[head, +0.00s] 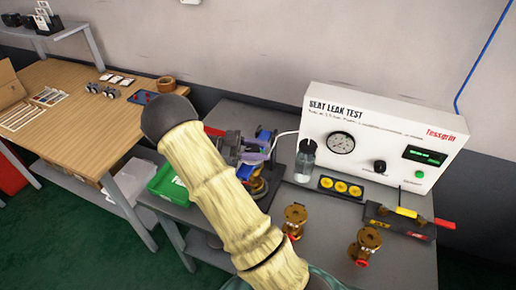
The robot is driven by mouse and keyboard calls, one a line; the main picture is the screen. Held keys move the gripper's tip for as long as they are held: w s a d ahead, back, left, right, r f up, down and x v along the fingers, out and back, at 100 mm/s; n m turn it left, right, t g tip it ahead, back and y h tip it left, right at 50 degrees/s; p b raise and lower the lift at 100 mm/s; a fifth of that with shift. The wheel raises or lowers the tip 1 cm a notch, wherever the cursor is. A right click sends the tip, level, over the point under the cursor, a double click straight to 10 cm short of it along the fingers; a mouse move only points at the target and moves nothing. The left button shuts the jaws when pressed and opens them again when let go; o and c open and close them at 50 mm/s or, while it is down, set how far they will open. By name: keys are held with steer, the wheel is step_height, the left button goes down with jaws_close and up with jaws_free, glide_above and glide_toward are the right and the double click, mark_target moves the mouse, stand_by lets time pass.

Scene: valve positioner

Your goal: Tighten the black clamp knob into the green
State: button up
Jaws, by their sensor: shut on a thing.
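My arm's pale ribbed sleeve crosses the middle of the head view and ends in a dark round joint. I cannot make out my gripper; the arm may hide it. Just right of the arm stands a dark grey fixture (230,147) with blue parts (263,137) around it and a brass-coloured round part (259,187) below. The arm covers part of this group. I cannot pick out the black clamp knob or a green mark on it at this size.
The white seat leak tester (375,150) stands at the back right, with a clear bottle (304,162) beside it. Two brass valves (294,220) (364,245), a yellow-capped block (341,187) and a tool holder (400,222) occupy the grey bench. A green bin (168,184) sits left; a wooden table (60,125) stands beyond.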

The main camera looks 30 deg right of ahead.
steer(key=shift+s+m+g+y, duration=0.1)
steer(key=shift+m+g+y, duration=0.9)
steer(key=shift+g, duration=0.2)
steer(key=m+g+y, duration=0.1)
steer(key=m+g+y+p, duration=0.1)
steer(key=shift+s+a+r+y+p, duration=0.2)
steer(key=shift+y+p, duration=0.1)
steer(key=shift+y, duration=0.1)
steer(key=m+g+y+p, duration=0.1)
steer(key=m+y+p, duration=0.1)
steer(key=p, duration=0.2)
steer(key=shift+a+g+y, duration=0.1)
steer(key=shift+g+y, duration=0.2)
steer(key=shift+m+y+p, duration=0.4)
steer(key=shift+y+p, duration=0.1)
steer(key=shift+p, duration=0.2)
steer(key=shift+f+g+y+p, duration=0.25)
steer(key=shift+g+y+p, duration=0.05)
steer(key=shift+p, duration=0.1)
steer(key=shift+a, duration=0.1)
steer(key=o, duration=1)
steer(key=shift+s, duration=0.1)
steer(key=shift+c, duration=0.2)
steer(key=shift+r, duration=0.1)
